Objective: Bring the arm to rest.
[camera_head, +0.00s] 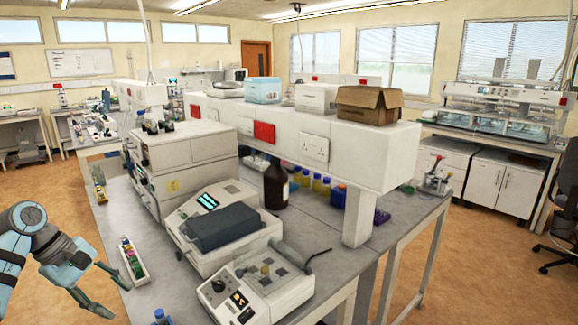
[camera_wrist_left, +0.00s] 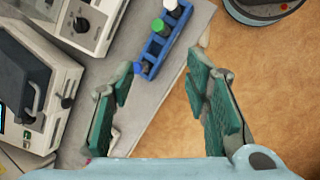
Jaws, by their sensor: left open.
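My left arm comes in from the left edge in the head view. Its gripper (camera_head: 121,302) hangs over the floor beside the left edge of the lab bench (camera_head: 150,293). In the left wrist view the gripper (camera_wrist_left: 160,65) shows two green-padded fingers spread well apart, with nothing between them. It is open and empty. Part of the bench edge and orange-brown floor lie below the fingers. My right arm and gripper are not in view.
A narrow rack of tubes (camera_head: 133,262) stands near the bench edge, close to the gripper. A blue rack (camera_wrist_left: 160,45) with capped tubes lies beyond the fingertips in the wrist view. A device with a dark lid (camera_head: 222,226) stands further right. Open floor (camera_head: 75,200) lies left of the bench.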

